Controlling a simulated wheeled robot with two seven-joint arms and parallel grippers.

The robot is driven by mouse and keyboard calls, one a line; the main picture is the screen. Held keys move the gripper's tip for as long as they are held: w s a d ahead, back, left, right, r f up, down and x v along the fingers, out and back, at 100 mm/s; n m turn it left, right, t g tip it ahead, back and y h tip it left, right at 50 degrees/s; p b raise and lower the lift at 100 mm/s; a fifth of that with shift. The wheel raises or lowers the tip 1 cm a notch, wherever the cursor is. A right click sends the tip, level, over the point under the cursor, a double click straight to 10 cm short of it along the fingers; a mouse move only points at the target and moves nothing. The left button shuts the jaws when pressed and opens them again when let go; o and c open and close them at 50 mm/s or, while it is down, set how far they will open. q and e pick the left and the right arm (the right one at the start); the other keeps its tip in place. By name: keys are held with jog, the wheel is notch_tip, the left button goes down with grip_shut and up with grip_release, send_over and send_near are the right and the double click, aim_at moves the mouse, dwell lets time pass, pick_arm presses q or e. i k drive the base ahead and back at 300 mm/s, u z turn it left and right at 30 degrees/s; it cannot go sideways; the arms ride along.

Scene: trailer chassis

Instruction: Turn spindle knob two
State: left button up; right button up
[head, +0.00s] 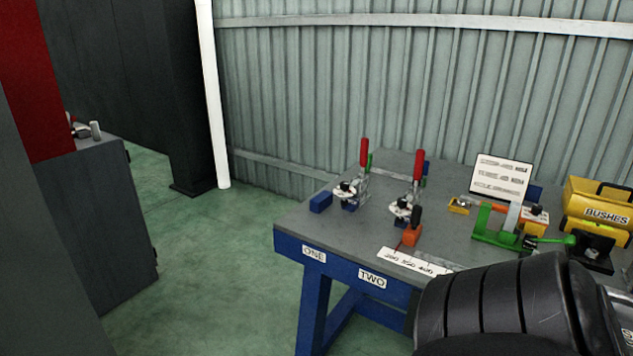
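A blue-framed table with a grey top (290,226) carries two toggle clamps, and its front edge has a label ONE (314,254) and a label TWO (372,279). The clamp nearer label ONE (352,190) and the second clamp (407,205), to its right, both have red handles standing upright. A small dark knob (403,204) shows on the second clamp; its exact shape and turn are too small to tell. A similar dark knob (346,186) shows on the first clamp. Neither of my grippers is in view.
An orange piece with a dark top (411,236) stands just in front of the second clamp. A green vise-like fixture (496,229), a white sign (501,176) and a yellow BUSHES box (598,205) stand farther right. A grey cabinet (98,225) is at left; floor between is clear.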

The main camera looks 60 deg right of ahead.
aim_at(402, 203)
jog(key=z, duration=0.4)
jog(key=i, duration=1.3)
jog(key=z, duration=0.95)
